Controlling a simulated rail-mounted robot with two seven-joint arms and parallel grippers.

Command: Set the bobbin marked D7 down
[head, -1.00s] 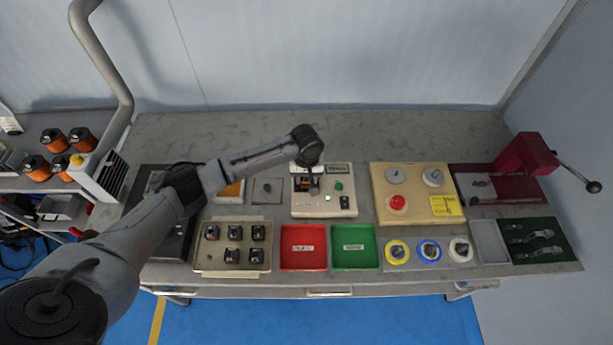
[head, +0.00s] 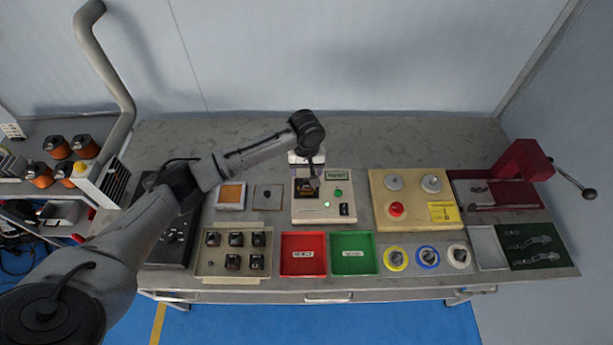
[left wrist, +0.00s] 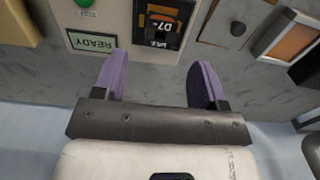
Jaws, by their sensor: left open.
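The bobbin marked D7 (head: 307,190) sits in the dark recess of a white device (head: 323,213). It is dark with an orange winding.
A tray of several bobbins (head: 204,265) stands front left of the device. A red tray (head: 303,266) and a green tray (head: 354,266) lie in front. A cream panel with a red button (head: 396,209) is to the right. The bench's back strip is clear.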

